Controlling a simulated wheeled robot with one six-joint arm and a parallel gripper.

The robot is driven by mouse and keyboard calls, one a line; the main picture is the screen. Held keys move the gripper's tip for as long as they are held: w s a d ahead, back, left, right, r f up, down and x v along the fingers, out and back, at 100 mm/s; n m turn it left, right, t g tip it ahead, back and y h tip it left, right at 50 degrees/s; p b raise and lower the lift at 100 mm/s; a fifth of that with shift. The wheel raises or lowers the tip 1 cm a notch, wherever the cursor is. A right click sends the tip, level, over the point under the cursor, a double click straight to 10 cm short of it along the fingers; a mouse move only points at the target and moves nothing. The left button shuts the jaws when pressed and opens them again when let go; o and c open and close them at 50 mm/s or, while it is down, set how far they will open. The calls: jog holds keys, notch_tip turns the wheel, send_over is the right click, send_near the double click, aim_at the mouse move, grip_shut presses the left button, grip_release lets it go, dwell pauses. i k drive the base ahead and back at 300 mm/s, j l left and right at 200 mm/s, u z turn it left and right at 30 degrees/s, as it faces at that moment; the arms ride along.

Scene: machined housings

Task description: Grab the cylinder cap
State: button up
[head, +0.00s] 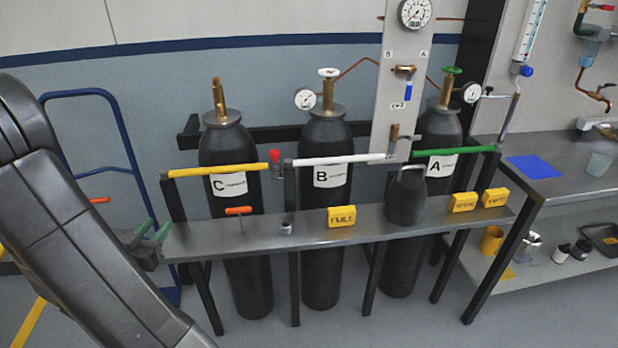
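The cylinder cap (406,198) looks like the dark grey, rounded cap standing upright on the right half of the narrow metal shelf (258,238), in front of cylinder A (440,130). My gripper (153,230) is at the left end of the shelf, far to the left of the cap. Its two green-edged fingers are apart, with nothing visible between them. My dark arm fills the left side of the view and hides part of the gripper.
Yellow blocks (342,216) and an orange-handled tool (238,211) are on the shelf. A gauge panel (401,75) rises behind the cap.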

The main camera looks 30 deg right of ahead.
aim_at(407, 192)
jog(key=l+u, duration=0.1)
jog(key=l, duration=0.4)
jog(key=k+l, duration=0.15)
jog(key=l, duration=0.35)
jog(key=k+l+u, duration=0.15)
jog(key=l, duration=0.9)
jog(key=k+l+u, duration=0.15)
jog(key=l, duration=0.3)
jog(key=k+l+u, duration=0.1)
jog(key=l, duration=0.4)
jog(key=k+l, duration=0.2)
jog(key=l, duration=0.3)
jog(key=k+l+u, duration=0.15)
jog(key=l, duration=0.3)
